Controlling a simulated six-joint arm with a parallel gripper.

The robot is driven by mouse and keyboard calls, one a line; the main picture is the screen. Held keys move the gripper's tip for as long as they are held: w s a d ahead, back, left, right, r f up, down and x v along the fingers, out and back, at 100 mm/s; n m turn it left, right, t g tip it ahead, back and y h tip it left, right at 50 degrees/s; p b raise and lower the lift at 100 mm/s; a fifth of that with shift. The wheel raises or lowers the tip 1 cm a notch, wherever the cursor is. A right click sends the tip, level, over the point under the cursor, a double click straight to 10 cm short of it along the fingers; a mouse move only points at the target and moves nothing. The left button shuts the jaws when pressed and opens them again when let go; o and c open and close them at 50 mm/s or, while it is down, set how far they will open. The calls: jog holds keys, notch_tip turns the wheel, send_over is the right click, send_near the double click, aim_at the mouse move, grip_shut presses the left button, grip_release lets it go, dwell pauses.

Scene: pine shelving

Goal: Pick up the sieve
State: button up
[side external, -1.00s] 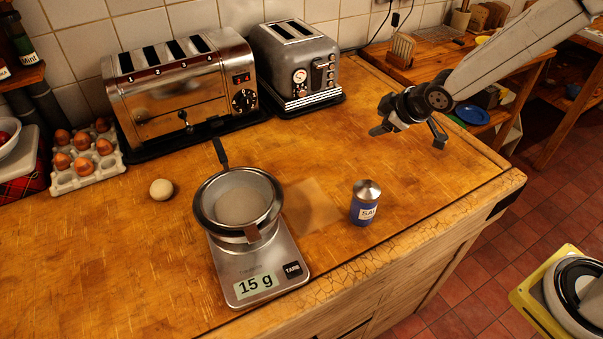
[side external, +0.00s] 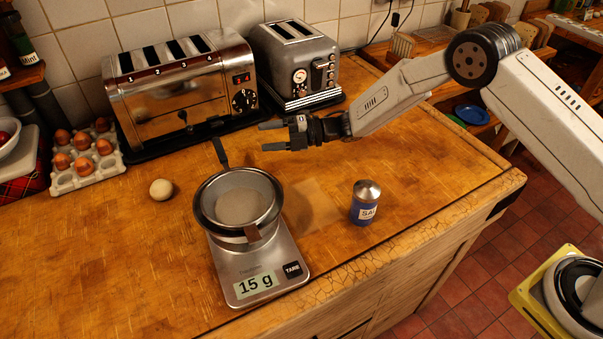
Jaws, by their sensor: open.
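The sieve (side external: 240,205) has a round metal rim, a mesh bowl and a dark handle (side external: 220,153) that points toward the toasters. It sits on a container on the kitchen scale (side external: 255,274), which reads 15 g. My gripper (side external: 266,136) is open and empty. It appears above the counter, up and to the right of the sieve's handle, with its fingers pointing left. It is apart from the sieve.
A large chrome toaster (side external: 185,85) and a smaller grey toaster (side external: 297,65) stand behind. A blue salt shaker (side external: 365,204) stands right of the scale. A loose egg (side external: 161,189) lies to the left, near an egg tray (side external: 85,182). The front-left counter is clear.

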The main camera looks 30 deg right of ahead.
aim_at(226, 156)
jog(key=a+f+n+g+y, duration=0.1)
jog(key=a+n+g, duration=0.1)
jog(key=a, duration=0.7)
jog(key=shift+f+n, duration=0.3)
jog(key=shift+n, duration=0.1)
dwell(0.4)
jog(key=shift+w, duration=0.1)
grip_shut()
